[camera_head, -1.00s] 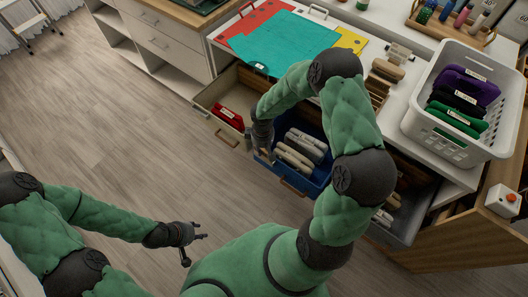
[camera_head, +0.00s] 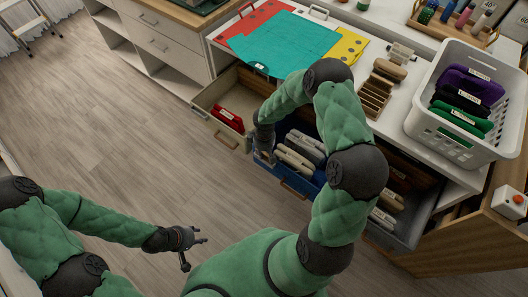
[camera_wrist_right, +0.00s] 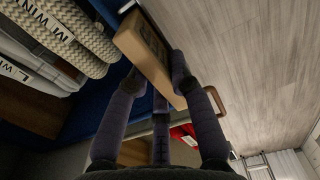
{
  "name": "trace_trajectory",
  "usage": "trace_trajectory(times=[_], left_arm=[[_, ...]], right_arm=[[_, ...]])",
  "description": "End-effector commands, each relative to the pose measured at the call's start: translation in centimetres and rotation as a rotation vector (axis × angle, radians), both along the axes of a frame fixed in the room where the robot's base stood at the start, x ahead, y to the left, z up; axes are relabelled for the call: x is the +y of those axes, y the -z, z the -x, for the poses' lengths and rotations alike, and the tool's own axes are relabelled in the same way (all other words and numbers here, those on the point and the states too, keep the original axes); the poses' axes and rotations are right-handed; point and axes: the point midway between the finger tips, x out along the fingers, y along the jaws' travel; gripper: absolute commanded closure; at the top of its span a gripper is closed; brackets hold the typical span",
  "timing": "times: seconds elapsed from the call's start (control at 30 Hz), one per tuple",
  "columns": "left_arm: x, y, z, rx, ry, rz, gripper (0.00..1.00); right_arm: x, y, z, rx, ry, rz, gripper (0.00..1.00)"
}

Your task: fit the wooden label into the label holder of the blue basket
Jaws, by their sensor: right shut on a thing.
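The blue basket (camera_head: 319,178) sits in the open drawer under the counter and holds grey and beige folded knits. Its blue wall (camera_wrist_right: 100,102) also shows in the right wrist view. My right gripper (camera_head: 266,158) is at the basket's left front end, seen from above. In the right wrist view it is shut on the wooden label (camera_wrist_right: 146,62), a flat tan piece with dark marking, tilted beside the blue wall. The label holder cannot be made out. My left gripper (camera_head: 196,240) is open and empty over the floor.
A drawer with a red item (camera_head: 229,118) adjoins on the left, and a grey basket (camera_head: 402,222) on the right. A white basket (camera_head: 478,140) with purple, black and green cloth stands on the counter. A wooden slotted rack (camera_head: 375,98) is nearby.

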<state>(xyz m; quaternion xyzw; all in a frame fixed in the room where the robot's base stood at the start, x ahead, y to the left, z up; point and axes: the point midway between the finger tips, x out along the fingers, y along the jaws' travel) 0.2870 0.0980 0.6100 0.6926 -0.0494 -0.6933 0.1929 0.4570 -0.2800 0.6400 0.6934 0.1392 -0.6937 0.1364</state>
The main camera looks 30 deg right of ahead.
Motion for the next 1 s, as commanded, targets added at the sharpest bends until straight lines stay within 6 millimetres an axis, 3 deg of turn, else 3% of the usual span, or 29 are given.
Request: trace_trajectory(times=[0.47,0.5,0.57,1.0], left_arm=[[0.0,1.1,0.0,0.000,0.000,0.000,0.60],[0.0,1.1,0.0,0.000,0.000,0.000,0.60],[0.0,1.1,0.0,0.000,0.000,0.000,0.60],[0.0,1.1,0.0,0.000,0.000,0.000,0.60]], right_arm=[[0.3,1.6,0.4,0.007,-0.001,-0.006,1.00],[0.3,1.6,0.4,0.008,-0.001,-0.006,0.67],[0.3,1.6,0.5,0.008,0.000,-0.006,0.54],[0.2,1.4,0.4,0.007,-0.001,-0.005,0.54]])
